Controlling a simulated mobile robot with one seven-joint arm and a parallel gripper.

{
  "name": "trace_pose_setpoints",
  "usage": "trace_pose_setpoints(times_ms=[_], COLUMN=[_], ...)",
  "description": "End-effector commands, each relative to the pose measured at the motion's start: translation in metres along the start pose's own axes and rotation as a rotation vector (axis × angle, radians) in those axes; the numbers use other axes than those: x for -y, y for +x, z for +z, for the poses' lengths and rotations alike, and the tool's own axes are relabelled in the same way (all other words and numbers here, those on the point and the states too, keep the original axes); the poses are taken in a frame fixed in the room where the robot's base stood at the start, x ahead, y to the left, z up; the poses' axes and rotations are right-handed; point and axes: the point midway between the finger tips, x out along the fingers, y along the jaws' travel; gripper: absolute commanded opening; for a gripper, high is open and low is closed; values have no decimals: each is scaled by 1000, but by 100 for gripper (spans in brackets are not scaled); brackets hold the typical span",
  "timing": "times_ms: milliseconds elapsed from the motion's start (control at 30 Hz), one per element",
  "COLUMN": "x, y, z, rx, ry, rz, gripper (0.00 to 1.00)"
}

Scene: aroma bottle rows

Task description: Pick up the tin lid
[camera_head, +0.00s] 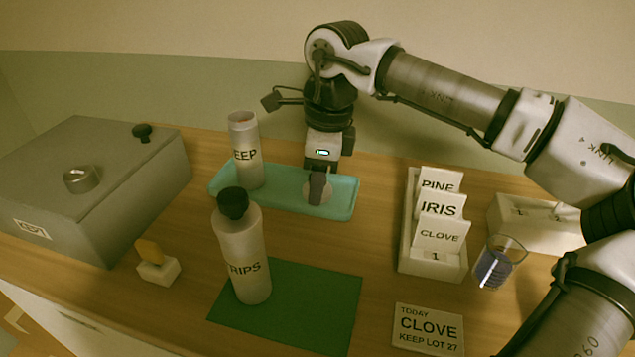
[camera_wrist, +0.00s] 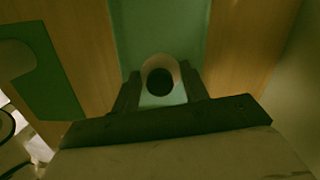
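A small pale round piece (camera_head: 326,197) lies at the right end of the teal tray, under my gripper (camera_head: 317,200). I take it for the tin lid, but its form is partly hidden by my dark finger. In the wrist view, a round thing (camera_wrist: 159,63) with a pale rim and dark centre sits between my two fingers (camera_wrist: 160,85). The fingers stand apart, one on each side, close to its edges. I cannot tell whether they press on it. My gripper points down, low over the tray.
The tray (camera_head: 279,201) also bears an open KEEP bottle (camera_head: 244,168), left of my gripper. A black-capped DRIPS bottle (camera_head: 244,268) stands in front on a green mat (camera_head: 310,305). A card holder (camera_head: 430,269) and a glass (camera_head: 497,264) stand right. A grey box (camera_head: 110,190) fills the left.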

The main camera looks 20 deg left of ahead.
Motion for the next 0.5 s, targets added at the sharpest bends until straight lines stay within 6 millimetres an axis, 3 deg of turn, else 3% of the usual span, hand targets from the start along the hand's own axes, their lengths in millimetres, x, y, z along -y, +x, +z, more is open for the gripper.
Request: trace_pose_setpoints(times_ms=[33, 133, 500], x=[0, 0, 0], y=[0, 0, -7], z=[0, 0, 1], rx=[0, 0, -1], ry=[0, 0, 1], rz=[0, 0, -1], gripper=[36, 23, 22])
